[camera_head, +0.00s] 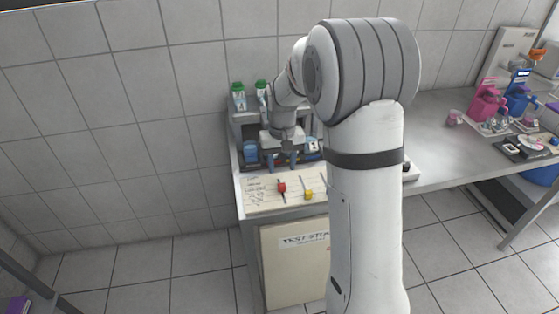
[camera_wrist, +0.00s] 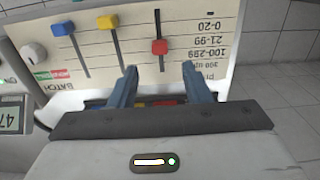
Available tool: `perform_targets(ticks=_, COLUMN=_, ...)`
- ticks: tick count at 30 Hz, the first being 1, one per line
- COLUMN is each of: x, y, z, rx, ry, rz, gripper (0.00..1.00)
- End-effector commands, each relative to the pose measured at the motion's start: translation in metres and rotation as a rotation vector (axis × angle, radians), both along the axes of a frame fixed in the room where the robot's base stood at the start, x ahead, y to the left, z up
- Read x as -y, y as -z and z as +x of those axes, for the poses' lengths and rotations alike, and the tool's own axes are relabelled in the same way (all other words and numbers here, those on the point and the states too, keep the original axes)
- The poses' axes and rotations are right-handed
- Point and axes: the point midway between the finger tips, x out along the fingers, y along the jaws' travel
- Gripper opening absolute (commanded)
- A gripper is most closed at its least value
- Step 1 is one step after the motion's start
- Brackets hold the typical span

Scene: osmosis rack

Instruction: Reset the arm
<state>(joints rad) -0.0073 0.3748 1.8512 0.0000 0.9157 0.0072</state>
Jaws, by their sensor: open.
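My gripper (camera_wrist: 158,85) shows in the wrist view with its two blue-grey fingers apart and nothing between the tips. Beyond the fingers is a cream slider panel (camera_wrist: 190,45). In the head view my gripper (camera_head: 282,160) hangs over the rack on the bench, just behind the slider panel (camera_head: 262,199). The panel carries a red slider (camera_head: 282,187) and a yellow slider (camera_head: 308,194). In the wrist view the red slider (camera_wrist: 159,47), the yellow slider (camera_wrist: 107,22) and a blue slider (camera_wrist: 63,28) sit at different heights. My arm hides the panel's right part in the head view.
Green-capped bottles (camera_head: 238,92) stand at the rack's back, against the tiled wall. A cabinet (camera_head: 290,262) is below the panel. The bench (camera_head: 440,150) to the right holds pink and blue equipment (camera_head: 489,100) farther off. The wrist view shows a knob (camera_wrist: 33,53) and a display (camera_wrist: 11,117).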

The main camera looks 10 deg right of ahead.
Motion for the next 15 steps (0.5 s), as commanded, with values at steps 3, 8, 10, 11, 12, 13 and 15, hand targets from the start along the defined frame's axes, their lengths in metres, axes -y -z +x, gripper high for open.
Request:
perform_targets(ticks=3, x=0.0, y=0.0, z=0.0, rx=0.0, ry=0.0, rz=0.0, gripper=0.44)
perform_targets(ticks=8, x=0.001, y=-0.009, z=-0.008, rx=0.011, ry=0.0, rz=0.0, gripper=0.44)
perform_targets(ticks=10, x=0.001, y=-0.021, z=-0.019, rx=0.025, ry=0.001, rz=0.0, gripper=0.44)
perform_targets(ticks=11, x=0.001, y=-0.027, z=-0.026, rx=0.033, ry=0.001, rz=0.0, gripper=0.44)
perform_targets(ticks=12, x=0.002, y=-0.036, z=-0.037, rx=0.045, ry=0.001, rz=0.0, gripper=0.44)
perform_targets(ticks=13, x=0.002, y=-0.043, z=-0.045, rx=0.055, ry=0.001, rz=0.0, gripper=0.44)
perform_targets(ticks=15, x=0.002, y=-0.059, z=-0.068, rx=0.078, ry=0.001, rz=0.0, gripper=0.44)
